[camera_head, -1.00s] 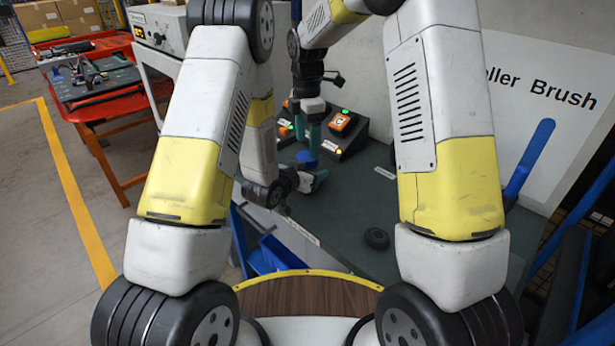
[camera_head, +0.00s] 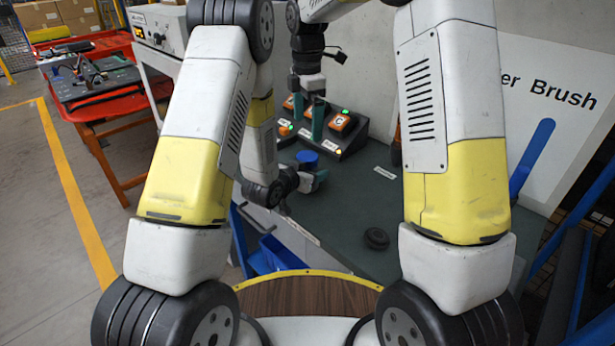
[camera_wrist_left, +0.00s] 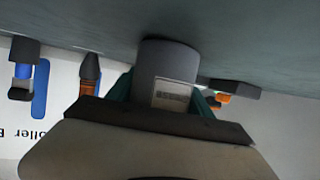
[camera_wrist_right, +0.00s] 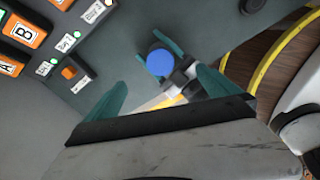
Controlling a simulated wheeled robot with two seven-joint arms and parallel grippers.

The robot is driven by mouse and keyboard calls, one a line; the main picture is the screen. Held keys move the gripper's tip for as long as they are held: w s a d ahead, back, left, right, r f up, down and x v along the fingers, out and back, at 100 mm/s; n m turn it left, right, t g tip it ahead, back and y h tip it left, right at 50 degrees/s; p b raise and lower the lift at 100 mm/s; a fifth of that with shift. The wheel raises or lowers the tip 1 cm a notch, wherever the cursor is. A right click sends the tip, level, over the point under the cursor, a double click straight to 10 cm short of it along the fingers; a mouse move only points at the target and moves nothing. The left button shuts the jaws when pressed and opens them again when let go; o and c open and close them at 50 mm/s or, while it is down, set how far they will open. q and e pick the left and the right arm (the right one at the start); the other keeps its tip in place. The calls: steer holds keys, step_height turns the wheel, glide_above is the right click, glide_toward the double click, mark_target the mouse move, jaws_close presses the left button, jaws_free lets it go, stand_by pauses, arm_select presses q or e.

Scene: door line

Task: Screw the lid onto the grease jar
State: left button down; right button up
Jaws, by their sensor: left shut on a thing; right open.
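The grease jar (camera_wrist_left: 168,72) is a dark grey cylinder with a pale label, held between the teal fingers of my left gripper (camera_head: 316,179) in the left wrist view. In the head view it is mostly hidden by the lid and gripper. The round blue lid (camera_head: 307,157) lies over the jar's top. It also shows in the right wrist view (camera_wrist_right: 160,62); how tightly it sits cannot be told. My right gripper (camera_head: 309,118) is open and empty above the lid. Its spread teal fingers show in the right wrist view (camera_wrist_right: 163,82).
A control box (camera_head: 345,132) with orange and lit buttons stands behind the grippers. A black round part (camera_head: 376,238) lies on the dark green bench (camera_head: 345,215), which is otherwise clear there. A blue bin (camera_head: 280,253) is below the bench's left edge.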

step_height(320, 180, up, 6)
steer(key=shift+r, duration=0.25)
arm_select(q)
steer(key=shift+c, duration=1.6)
jaws_free()
steer(key=v, duration=0.7)
steer(key=shift+s+a+r, duration=0.1)
steer(key=shift+s+a, duration=0.1)
steer(key=shift+s, duration=0.1)
